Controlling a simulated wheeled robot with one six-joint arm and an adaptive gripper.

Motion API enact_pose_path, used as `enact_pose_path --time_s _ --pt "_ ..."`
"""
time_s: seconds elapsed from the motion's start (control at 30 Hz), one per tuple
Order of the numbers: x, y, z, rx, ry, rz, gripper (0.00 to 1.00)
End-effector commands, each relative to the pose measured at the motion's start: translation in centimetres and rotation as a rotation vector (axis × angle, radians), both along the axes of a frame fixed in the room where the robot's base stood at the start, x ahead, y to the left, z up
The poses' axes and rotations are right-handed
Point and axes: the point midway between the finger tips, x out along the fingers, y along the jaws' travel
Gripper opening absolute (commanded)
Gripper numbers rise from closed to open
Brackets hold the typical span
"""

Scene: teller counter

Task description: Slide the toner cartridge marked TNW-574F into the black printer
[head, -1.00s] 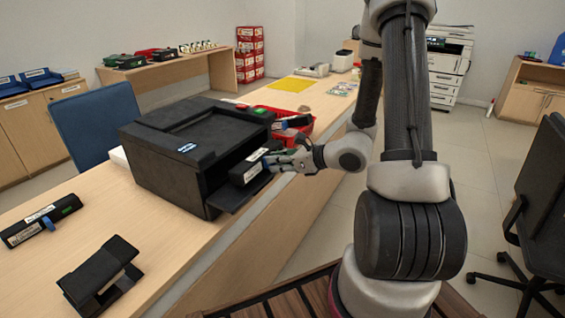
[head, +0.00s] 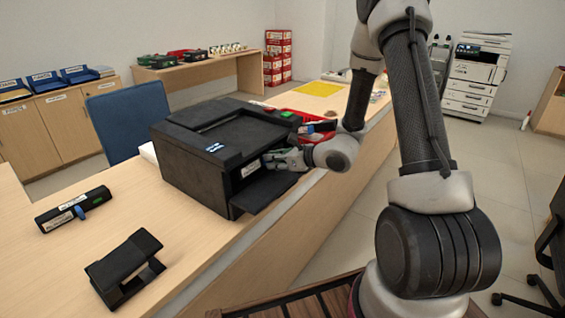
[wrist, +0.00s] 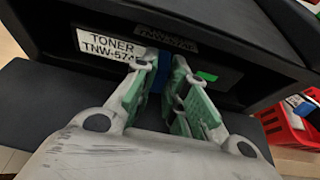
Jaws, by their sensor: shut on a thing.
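The black printer (head: 185,145) stands on the counter with its front flap (head: 262,190) folded down. The toner cartridge (wrist: 108,45) shows a white label reading "TONER TNW-574", the last character hard to read, and a green patch at its right. It lies in the printer's front opening, mostly inside; its label also shows in the head view (head: 250,168). My gripper (wrist: 164,82) is at the opening, its green-padded fingers shut on the cartridge's blue tab. How deep the cartridge sits is hidden.
Another black cartridge (head: 73,209) with a blue tab lies on the counter at left, near a black stand (head: 124,266). A red tray (head: 316,124) with cartridges is just beyond the printer. A blue chair (head: 130,120) is behind the counter.

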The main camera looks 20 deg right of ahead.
Motion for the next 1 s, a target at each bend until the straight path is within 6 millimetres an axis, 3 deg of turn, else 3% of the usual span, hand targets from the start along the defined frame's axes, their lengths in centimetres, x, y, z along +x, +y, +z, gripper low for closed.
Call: enact_pose_path --time_s 0.5,1.0 --pt "4.0 2.9 -0.8 0.001 -0.003 0.002 0.00" --pt "4.7 3.3 -0.9 0.000 -0.002 -0.001 0.00"
